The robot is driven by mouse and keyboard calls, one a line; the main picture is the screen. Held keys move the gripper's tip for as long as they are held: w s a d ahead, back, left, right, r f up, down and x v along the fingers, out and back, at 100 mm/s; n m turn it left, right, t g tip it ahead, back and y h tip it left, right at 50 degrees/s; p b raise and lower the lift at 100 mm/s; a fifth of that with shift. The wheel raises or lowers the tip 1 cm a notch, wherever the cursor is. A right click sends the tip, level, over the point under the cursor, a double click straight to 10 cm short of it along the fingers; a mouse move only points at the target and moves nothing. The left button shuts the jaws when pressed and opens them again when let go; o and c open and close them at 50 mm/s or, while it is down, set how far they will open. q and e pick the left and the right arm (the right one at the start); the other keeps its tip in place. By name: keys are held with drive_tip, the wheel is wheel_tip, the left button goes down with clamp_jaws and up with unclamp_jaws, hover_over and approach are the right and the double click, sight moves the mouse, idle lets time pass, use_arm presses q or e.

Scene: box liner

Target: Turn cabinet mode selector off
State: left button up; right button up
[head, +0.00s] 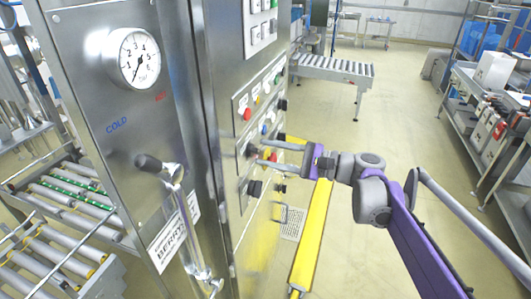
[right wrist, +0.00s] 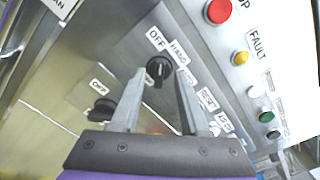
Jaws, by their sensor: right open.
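The cabinet's mode selector is a black rotary knob (right wrist: 158,69) on a steel panel, with an OFF label at its upper left and a HAND label at its upper right. In the head view the knob (head: 250,151) is partly hidden at my fingertips. My right gripper (head: 258,153) is open, with its fingers pointing at the panel. In the right wrist view its two fingers (right wrist: 161,75) stand on either side of the knob with gaps visible. I cannot tell whether they touch it or exactly where it points. My left gripper is not in view.
A second black knob (right wrist: 104,107) with an OFF label sits lower on the panel. A red button (right wrist: 219,11) and several coloured lamps are beside the selector. A pressure gauge (head: 137,59) and a lever handle (head: 160,166) are at left. A yellow beam (head: 313,235) runs below my arm.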

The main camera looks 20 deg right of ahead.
drive_tip(key=b+v, duration=0.1)
drive_tip(key=v, duration=0.8)
drive_tip(key=shift+s+d, duration=0.3)
drive_tip(key=s+a+f+n+g+h, duration=0.35)
drive_tip(key=s+a+f, duration=0.2)
drive_tip(key=f, duration=0.35)
drive_tip(key=s+a+f+n+g+h, duration=0.2)
drive_tip(key=s+a+f+n+h, duration=0.25)
drive_tip(key=f, duration=0.45)
drive_tip(key=s+d+f+n+t+h, duration=0.1)
drive_tip(key=s+d+f+n+h, duration=0.2)
drive_tip(key=s+f+n+h, duration=0.4)
wheel_tip(320, 180, down, 5)
drive_tip(key=s, duration=0.2)
drive_tip(key=shift+s+d+r+n, duration=0.15)
drive_tip(key=shift+s+r+n, duration=0.05)
drive_tip(key=shift+s+n, duration=0.1)
